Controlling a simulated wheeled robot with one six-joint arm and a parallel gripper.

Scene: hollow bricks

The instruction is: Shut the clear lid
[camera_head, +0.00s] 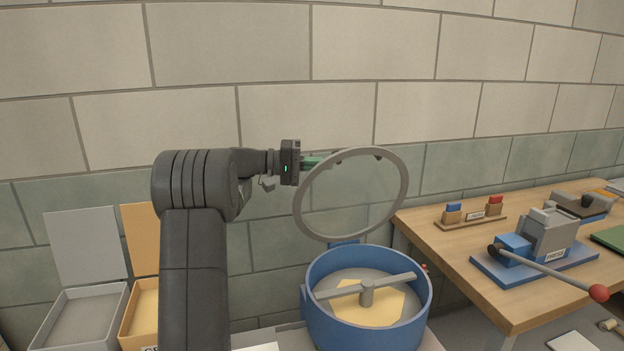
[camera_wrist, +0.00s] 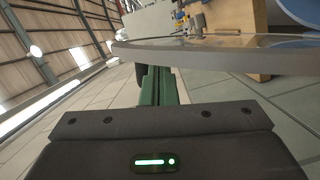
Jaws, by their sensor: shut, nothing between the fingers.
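The clear lid (camera_head: 351,194) is a transparent disc with a grey rim. It stands raised and tilted above the back of a round blue tub (camera_head: 322,325), which is open on top. A grey crossbar with a central hub (camera_head: 367,292) and a pale yellow material show inside the tub. My gripper (camera_head: 328,160) is shut and empty at the upper left of the lid, by its rim. In the wrist view the green fingers (camera_wrist: 158,88) are together just below the lid's rim (camera_wrist: 200,55). I cannot tell whether they touch it.
A wooden table (camera_head: 450,250) at the right carries a press (camera_head: 545,240) with a red-knobbed lever reaching toward the front edge. A grey bin (camera_head: 85,315) and an orange bin (camera_head: 140,310), lids up, stand at the left. A block wall is behind.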

